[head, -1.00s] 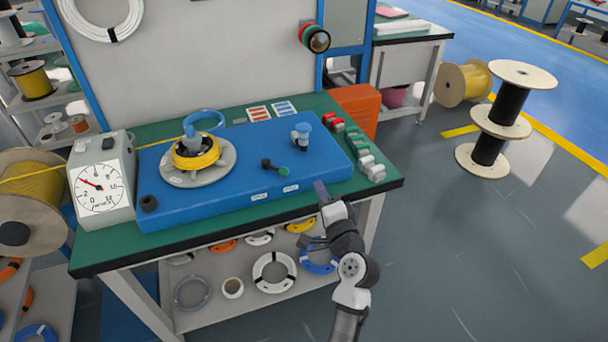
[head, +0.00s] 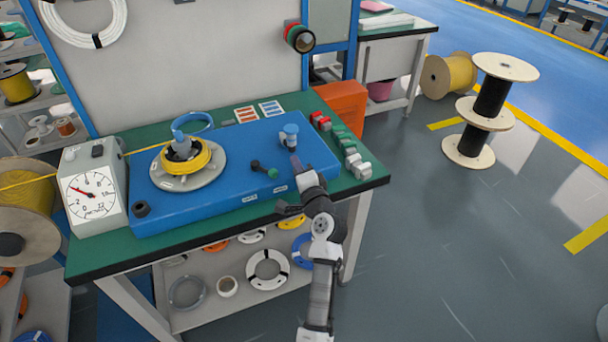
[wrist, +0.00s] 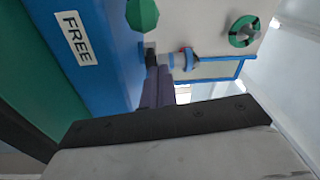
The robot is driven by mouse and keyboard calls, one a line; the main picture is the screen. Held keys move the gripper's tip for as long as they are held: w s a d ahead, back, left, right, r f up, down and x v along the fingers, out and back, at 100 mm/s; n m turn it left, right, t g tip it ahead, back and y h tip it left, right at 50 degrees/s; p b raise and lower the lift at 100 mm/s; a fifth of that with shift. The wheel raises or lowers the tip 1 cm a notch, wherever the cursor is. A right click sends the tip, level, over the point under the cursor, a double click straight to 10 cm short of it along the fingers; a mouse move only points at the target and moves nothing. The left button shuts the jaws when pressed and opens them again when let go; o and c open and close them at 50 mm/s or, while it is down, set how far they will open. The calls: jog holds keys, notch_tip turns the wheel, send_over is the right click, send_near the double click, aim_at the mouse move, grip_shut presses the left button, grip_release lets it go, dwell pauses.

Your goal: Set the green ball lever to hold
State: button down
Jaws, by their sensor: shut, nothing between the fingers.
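The green ball lever (head: 272,173) lies on top of the blue machine bed (head: 225,195), its ball to the right of its dark pivot and nearer the right of two white labels (head: 279,189). Its green ball (wrist: 142,14) shows at the top of the wrist view. A label reading FREE (wrist: 75,37) is on the blue front face there; the head view labels are too small to read. My gripper (head: 295,162) is shut and empty, just right of the ball and apart from it. Its dark fingers (wrist: 158,85) show in the wrist view.
A blue-capped knob (head: 289,135) stands just behind my gripper. A yellow cable coil (head: 186,157) sits on a grey disc to the left, beside a dial gauge (head: 92,190). Red, green and grey blocks (head: 345,145) line the right of the green bench.

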jog(key=shift+s+a+f+p, duration=0.3)
jog(key=shift+s+a, duration=0.25)
jog(key=shift+a, duration=0.25)
jog(key=shift+s+a+f+p, duration=0.15)
jog(key=shift+s+a+p, duration=0.3)
jog(key=shift+a, duration=0.35)
